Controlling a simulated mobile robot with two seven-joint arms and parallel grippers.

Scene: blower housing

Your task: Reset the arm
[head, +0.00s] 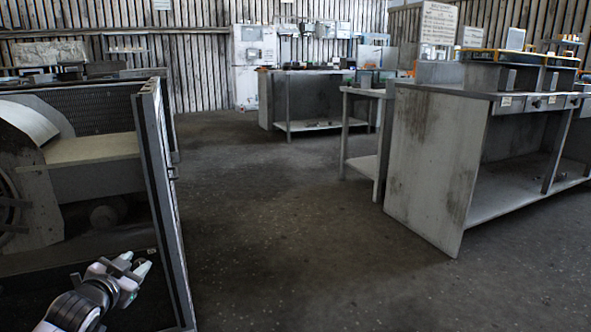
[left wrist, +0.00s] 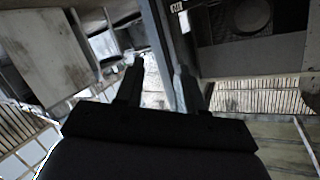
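My left gripper (head: 133,265) is at the lower left of the head view, with its light fingertips spread and nothing between them. It is beside the open metal door (head: 160,190) of the blower housing (head: 75,160). In the left wrist view the two dark fingers of my left gripper (left wrist: 158,80) stand apart, with empty space between them. That view looks rolled over, with the walls and benches upside down. My right gripper and right arm are not in either view.
A grey workbench (head: 425,165) stands on the right, with a smaller table (head: 365,93) beside it. Another bench (head: 300,100) and a white cabinet (head: 254,60) stand farther back. The dark floor (head: 270,220) between the housing door and the right workbench is clear.

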